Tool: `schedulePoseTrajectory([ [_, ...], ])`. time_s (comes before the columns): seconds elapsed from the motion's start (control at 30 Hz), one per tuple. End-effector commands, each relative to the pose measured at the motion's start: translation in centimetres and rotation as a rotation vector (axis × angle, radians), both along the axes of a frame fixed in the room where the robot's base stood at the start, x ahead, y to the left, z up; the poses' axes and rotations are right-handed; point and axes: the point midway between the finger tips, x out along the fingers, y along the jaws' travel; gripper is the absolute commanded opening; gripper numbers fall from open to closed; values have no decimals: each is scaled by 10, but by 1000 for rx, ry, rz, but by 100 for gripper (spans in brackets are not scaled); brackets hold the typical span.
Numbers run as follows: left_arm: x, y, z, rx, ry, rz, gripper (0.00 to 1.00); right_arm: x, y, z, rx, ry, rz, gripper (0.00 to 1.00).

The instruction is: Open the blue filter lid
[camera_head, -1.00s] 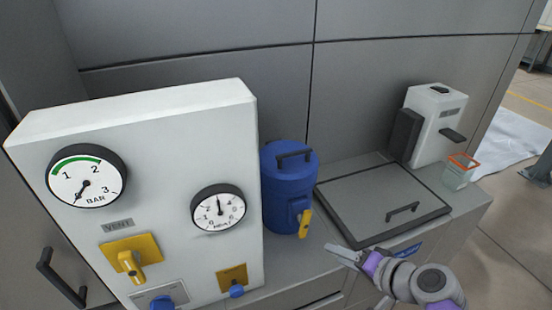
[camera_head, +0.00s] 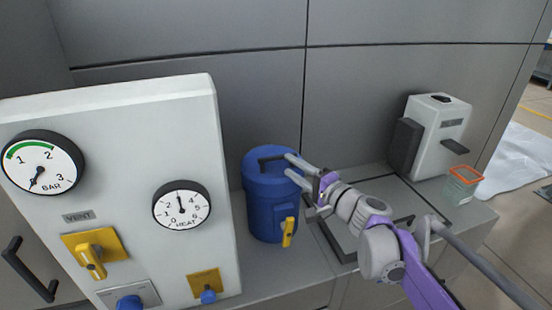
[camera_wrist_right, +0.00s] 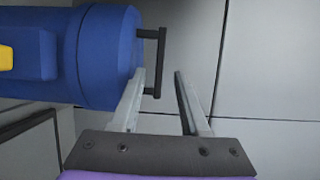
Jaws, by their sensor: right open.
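The blue filter canister (camera_head: 268,205) stands upright on the counter, right of the gauge panel. Its blue lid (camera_head: 258,165) is closed on top and carries a dark bar handle (camera_head: 272,160). A yellow lever (camera_head: 288,232) is on its front. My right gripper (camera_head: 289,165) is open at the right side of the lid, with its fingertips close to the handle. In the right wrist view the lid (camera_wrist_right: 108,55) and handle (camera_wrist_right: 161,62) show sideways, the handle just ahead of the open fingers (camera_wrist_right: 159,74). I cannot tell whether a finger touches it. My left gripper is out of view.
The white gauge panel (camera_head: 130,150) stands close to the canister's left. A flat hatch with a dark frame (camera_head: 345,258) lies behind my right arm. A white dispenser (camera_head: 440,130) and an orange-rimmed cup (camera_head: 463,185) stand on the right. A grey wall is behind.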

Motion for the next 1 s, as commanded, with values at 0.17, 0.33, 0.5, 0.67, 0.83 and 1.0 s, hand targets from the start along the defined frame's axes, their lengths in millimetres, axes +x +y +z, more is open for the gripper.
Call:
schedulePoseTrajectory([
  [0.17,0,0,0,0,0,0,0,26,23,0,-1,-1,3,45],
  [0.33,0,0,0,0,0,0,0,42,36,0,0,0,2,45],
  [0.5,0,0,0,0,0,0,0,48,42,0,0,0,0,45],
  [0.67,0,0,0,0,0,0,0,48,42,0,-1,0,0,45],
  [0.83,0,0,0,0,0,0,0,48,42,0,-1,0,0,29],
  [1.0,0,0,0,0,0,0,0,48,41,0,-1,0,0,0],
])
